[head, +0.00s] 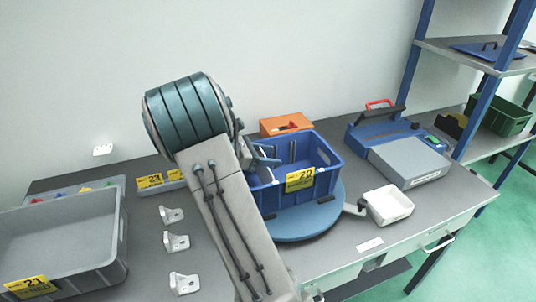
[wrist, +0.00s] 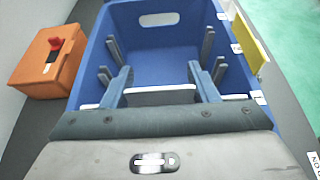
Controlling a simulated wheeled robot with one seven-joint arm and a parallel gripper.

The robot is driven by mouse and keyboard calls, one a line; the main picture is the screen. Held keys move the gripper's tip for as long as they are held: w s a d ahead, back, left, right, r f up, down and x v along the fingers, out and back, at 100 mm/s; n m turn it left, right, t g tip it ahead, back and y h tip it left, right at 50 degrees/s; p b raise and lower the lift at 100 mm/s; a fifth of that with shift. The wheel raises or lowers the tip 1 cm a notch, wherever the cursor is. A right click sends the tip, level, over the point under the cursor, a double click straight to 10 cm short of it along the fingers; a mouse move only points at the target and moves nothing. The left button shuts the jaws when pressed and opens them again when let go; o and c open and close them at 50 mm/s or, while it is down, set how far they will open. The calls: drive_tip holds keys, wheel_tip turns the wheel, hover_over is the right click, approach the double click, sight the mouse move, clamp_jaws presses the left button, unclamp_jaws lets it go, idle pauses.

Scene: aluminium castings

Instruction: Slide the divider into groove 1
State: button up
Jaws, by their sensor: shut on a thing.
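The blue crate (head: 325,187) with yellow label 20 stands on a round blue turntable (head: 305,225). In the wrist view the crate (wrist: 160,47) lies open below me, with pairs of grey ribs forming grooves (wrist: 207,45) on its side walls. Small white tags run along its right rim; the nearest tag (wrist: 258,97) seems to read 1. My gripper (wrist: 161,90) is shut on the divider (wrist: 160,97), a pale panel seen nearly edge-on between the fingers. The divider is at the crate's near end; its lower edge and seating in any groove are hidden. In the head view my arm covers most of the gripper.
An orange box (head: 286,124) stands behind the crate. A white tray (head: 389,205) and a blue-grey case (head: 408,160) are to the right. White brackets (head: 176,242) and a grey bin (head: 118,240) are to the left.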

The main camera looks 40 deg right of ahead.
drive_tip(key=shift+f, duration=0.25)
drive_tip(key=o, duration=1.3)
drive_tip(key=shift+a+r, duration=0.1)
drive_tip(key=b+v, duration=0.1)
drive_tip(key=v, duration=1.2)
drive_tip(key=shift+w+a+r+b, duration=0.1)
drive_tip(key=shift+a+r+b, duration=0.05)
drive_tip(key=shift+a+b, duration=0.2)
drive_tip(key=s+a+m+t+y, duration=0.2)
drive_tip(key=s+a+m+y, duration=0.2)
drive_tip(key=s, duration=0.3)
drive_tip(key=s+a+f+m+t+y, duration=0.1)
drive_tip(key=s+a+m+t+y, duration=0.1)
drive_tip(key=s+a+m+y, duration=0.2)
drive_tip(key=s+a+m+t+y, duration=0.2)
drive_tip(key=s+a+m+y, duration=0.2)
drive_tip(key=s+m, duration=0.3)
drive_tip(key=shift+s+a+f+y, duration=0.1)
drive_tip(key=shift+s+a+y, duration=0.05)
drive_tip(key=shift+s, duration=0.75)
drive_tip(key=shift+s+a+f+y, duration=0.1)
drive_tip(key=shift+s+y, duration=0.1)
drive_tip(key=shift+s, duration=0.7)
drive_tip(key=shift+s+a+f+y, duration=0.1)
drive_tip(key=shift+s+a+y, duration=0.05)
drive_tip(key=shift+s, duration=0.8)
